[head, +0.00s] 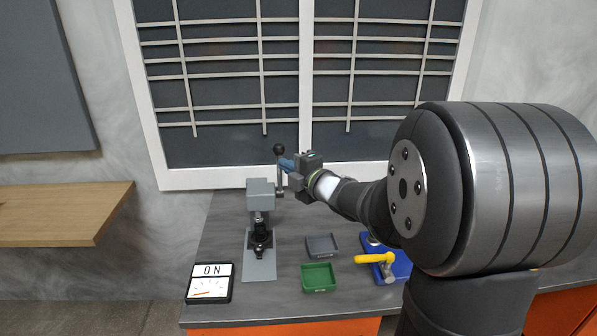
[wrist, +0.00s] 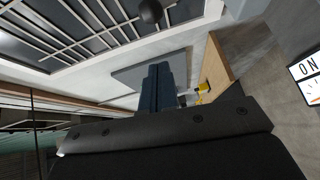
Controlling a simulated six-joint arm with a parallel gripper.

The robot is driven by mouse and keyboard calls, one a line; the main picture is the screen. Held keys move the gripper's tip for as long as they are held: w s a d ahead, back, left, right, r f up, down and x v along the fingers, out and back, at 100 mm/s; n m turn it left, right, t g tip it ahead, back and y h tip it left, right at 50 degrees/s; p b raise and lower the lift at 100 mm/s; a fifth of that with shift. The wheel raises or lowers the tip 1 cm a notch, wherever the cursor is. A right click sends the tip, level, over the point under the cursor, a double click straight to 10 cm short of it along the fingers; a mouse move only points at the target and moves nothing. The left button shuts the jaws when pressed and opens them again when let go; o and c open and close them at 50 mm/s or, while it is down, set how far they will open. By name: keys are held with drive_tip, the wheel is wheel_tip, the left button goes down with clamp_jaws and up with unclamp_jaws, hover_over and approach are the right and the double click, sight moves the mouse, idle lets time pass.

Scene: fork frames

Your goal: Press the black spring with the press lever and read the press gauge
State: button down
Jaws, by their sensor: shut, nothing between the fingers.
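The press (head: 260,188) stands at the left of the bench, with its lever (head: 280,172) upright at its right side, topped by a black ball knob (head: 279,149). The knob also shows at the top of the wrist view (wrist: 150,11). My gripper (head: 286,164) is shut and empty, its blue fingers close beside the lever just below the knob; I cannot tell whether they touch. A dark piece (head: 261,238), perhaps the black spring in its seat, sits under the press head. The press gauge (head: 209,284) shows what looks like "0 N", with its red needle low at left.
A grey tray (head: 322,246) and a green tray (head: 319,278) lie right of the press. A blue fixture (head: 400,265) with a yellow handle (head: 372,258) stands further right, close to my arm. A wooden shelf (head: 60,215) is at the left wall.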

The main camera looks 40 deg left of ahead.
sight(276, 148)
drive_tip(key=w+a, duration=0.4)
drive_tip(key=a, duration=0.1)
drive_tip(key=shift+a+f, duration=0.15)
drive_tip(key=shift+f, duration=0.15)
drive_tip(key=shift+w+a+r, duration=0.4)
drive_tip(key=shift+w+a, duration=0.15)
drive_tip(key=shift+a, duration=0.05)
drive_tip(key=shift+s, duration=0.1)
